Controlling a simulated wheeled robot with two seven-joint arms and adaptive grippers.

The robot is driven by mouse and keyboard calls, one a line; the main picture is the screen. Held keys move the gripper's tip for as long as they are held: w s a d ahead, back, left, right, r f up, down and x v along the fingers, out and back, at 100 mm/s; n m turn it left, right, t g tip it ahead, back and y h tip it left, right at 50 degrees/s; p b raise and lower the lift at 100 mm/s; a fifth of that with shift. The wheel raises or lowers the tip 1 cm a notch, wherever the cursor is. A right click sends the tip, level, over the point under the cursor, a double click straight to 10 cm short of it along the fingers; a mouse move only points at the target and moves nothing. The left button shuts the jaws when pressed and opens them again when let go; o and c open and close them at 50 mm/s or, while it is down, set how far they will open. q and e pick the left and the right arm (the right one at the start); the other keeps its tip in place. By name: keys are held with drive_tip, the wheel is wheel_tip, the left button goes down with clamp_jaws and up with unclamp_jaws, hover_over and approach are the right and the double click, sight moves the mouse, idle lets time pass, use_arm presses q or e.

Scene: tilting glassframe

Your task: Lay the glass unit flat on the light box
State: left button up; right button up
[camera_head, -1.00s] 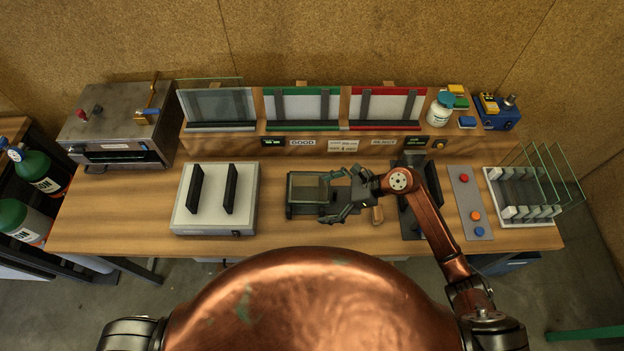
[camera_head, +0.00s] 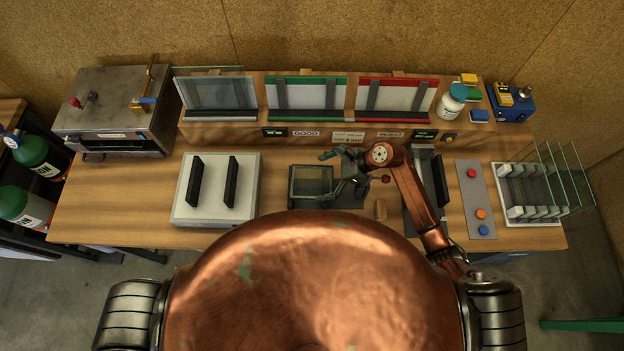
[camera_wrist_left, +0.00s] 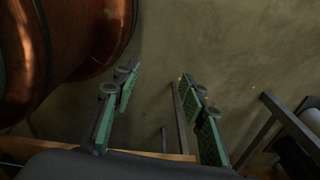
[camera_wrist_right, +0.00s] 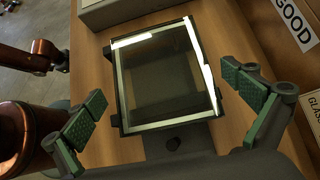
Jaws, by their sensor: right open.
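The glass unit, a dark-edged pane with a pale border (camera_head: 311,182), sits on a dark stand at the middle of the bench. It fills the middle of the right wrist view (camera_wrist_right: 165,75). The light box, a pale box with two upright black bars (camera_head: 216,190), stands to its left, its top bare between the bars. My right gripper (camera_head: 333,174) is open just right of the unit; in the right wrist view its fingers are spread to either side, apart from it. My left gripper (camera_wrist_left: 160,88) is open and empty over the floor, outside the head view.
Sloped racks with green (camera_head: 305,95) and red (camera_head: 396,97) frames line the back. A metal oven-like box (camera_head: 115,110) is at the left. A button panel (camera_head: 475,198) and a rack of glass panes (camera_head: 530,190) are at the right. Bare wood lies left of the light box.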

sight(312, 182)
drive_tip(key=shift+x, duration=1.25)
drive_tip(key=shift+r, duration=0.1)
drive_tip(key=c, duration=1.2)
use_arm(q)
drive_tip(key=shift+w+d+r, duration=0.1)
drive_tip(key=shift+w+r, duration=0.1)
drive_tip(key=shift+w, duration=0.35)
drive_tip(key=shift+w+r, duration=0.2)
drive_tip(key=shift+w, duration=0.3)
use_arm(e)
drive_tip(key=shift+c, duration=0.3)
use_arm(q)
drive_tip(key=shift+w, duration=0.15)
use_arm(e)
drive_tip(key=shift+r, duration=0.1)
